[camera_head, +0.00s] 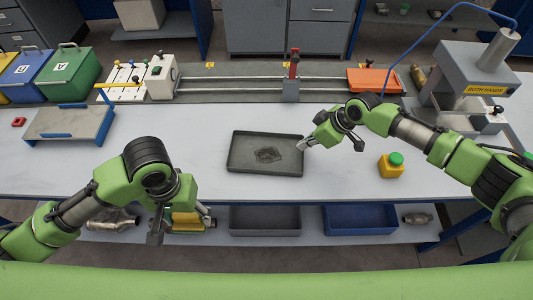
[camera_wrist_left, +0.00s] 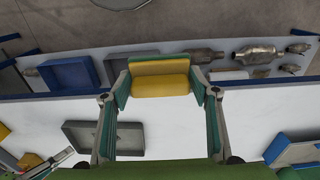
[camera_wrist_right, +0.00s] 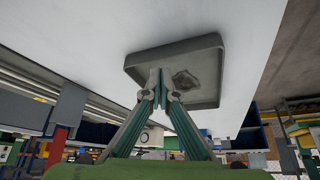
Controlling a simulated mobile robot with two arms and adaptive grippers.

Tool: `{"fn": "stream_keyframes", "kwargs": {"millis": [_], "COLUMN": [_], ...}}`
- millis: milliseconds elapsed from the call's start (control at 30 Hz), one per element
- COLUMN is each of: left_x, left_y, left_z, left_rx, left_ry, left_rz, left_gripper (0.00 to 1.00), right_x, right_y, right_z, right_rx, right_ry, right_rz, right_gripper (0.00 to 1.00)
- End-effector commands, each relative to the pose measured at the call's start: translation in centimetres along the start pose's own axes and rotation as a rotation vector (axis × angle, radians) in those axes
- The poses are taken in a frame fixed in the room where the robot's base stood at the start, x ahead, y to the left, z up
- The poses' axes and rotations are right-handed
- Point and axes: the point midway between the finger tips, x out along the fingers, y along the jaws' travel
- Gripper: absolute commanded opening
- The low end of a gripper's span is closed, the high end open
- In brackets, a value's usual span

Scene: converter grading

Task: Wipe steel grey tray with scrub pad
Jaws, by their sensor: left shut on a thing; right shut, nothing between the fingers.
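The steel grey tray (camera_head: 249,168) lies on the white bench, with a dark smudge (camera_head: 267,155) on its floor. The tray also shows in the left wrist view (camera_wrist_left: 130,140) and the right wrist view (camera_wrist_right: 143,58). My left gripper (camera_head: 183,228) is shut on the yellow scrub pad (camera_wrist_left: 160,78), gripping it by its two ends. It holds the pad near the bench's front edge, left of the tray and apart from it. My right gripper (camera_head: 304,146) is shut and empty at the tray's right rim; whether it touches the rim cannot be told.
A yellow block with a green top (camera_head: 391,165) stands right of the tray. A blue-edged grey stand (camera_head: 70,124) is at the left. A rail fixture (camera_head: 291,85) runs along the back, and a grey press (camera_head: 467,75) stands at the right. Bins sit on the lower shelf.

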Motion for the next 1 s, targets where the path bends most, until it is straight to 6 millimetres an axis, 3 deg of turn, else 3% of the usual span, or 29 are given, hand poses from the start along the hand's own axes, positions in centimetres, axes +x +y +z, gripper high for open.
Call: {"fn": "stream_keyframes", "kwargs": {"millis": [1000], "left_x": [0.68], "left_y": [0.00], "left_z": [-0.01], "left_rx": [0.000], "left_ry": [0.000], "left_rz": [0.000], "left_gripper": [0.38], "right_x": [0.86], "right_y": [-0.02], "right_z": [0.47], "right_rx": [0.000], "right_ry": [0.000], "right_rz": [0.000], "right_gripper": [0.00]}}
